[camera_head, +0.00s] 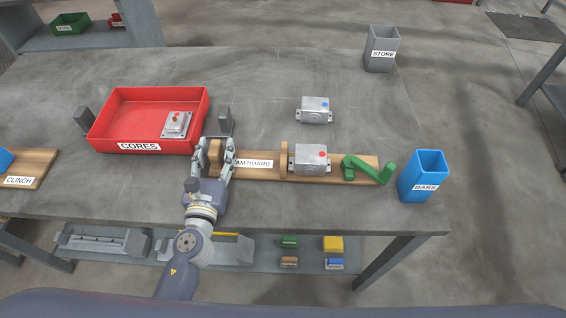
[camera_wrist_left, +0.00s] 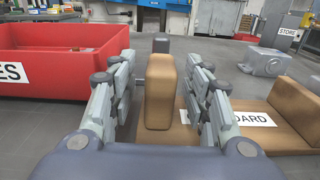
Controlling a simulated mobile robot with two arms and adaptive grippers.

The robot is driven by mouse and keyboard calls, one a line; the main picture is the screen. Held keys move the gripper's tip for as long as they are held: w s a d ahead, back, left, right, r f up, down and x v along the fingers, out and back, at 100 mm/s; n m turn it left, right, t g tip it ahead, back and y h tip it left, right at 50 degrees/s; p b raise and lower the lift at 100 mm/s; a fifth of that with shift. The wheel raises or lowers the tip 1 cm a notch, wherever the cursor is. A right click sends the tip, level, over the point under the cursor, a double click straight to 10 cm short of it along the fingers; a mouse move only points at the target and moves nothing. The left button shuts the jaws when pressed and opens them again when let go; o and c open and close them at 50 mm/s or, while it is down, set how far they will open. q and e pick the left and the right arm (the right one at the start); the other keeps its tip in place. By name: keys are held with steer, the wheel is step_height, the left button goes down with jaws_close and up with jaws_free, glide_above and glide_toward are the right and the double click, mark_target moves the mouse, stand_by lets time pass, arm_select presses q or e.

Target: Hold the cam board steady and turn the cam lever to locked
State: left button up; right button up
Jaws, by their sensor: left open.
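The wooden cam board (camera_head: 260,178) lies on the grey table with its "CAM BOARD" label facing up. At its right end is the green cam lever (camera_head: 372,171), a bent handle. My left gripper (camera_head: 216,160) is at the board's left end. Its open fingers stand on either side of an upright wooden block (camera_wrist_left: 160,92), with visible gaps in the left wrist view. The board (camera_wrist_left: 277,132) also shows there, to the right. My right gripper is not in view.
A red CORES tray (camera_head: 100,141) stands left of the board, close to my left gripper. A blue BARS bin (camera_head: 423,176) is just right of the lever. Another grey block (camera_head: 315,110) lies behind the board. A grey STORE bin (camera_head: 382,48) stands at the back right.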

arm_select(q)
jaws_close()
steer(key=shift+r, duration=0.25)
steer(key=shift+d, duration=0.15)
steer(key=shift+s+f, duration=0.1)
steer(key=shift+f, duration=0.25)
stand_by(0.8)
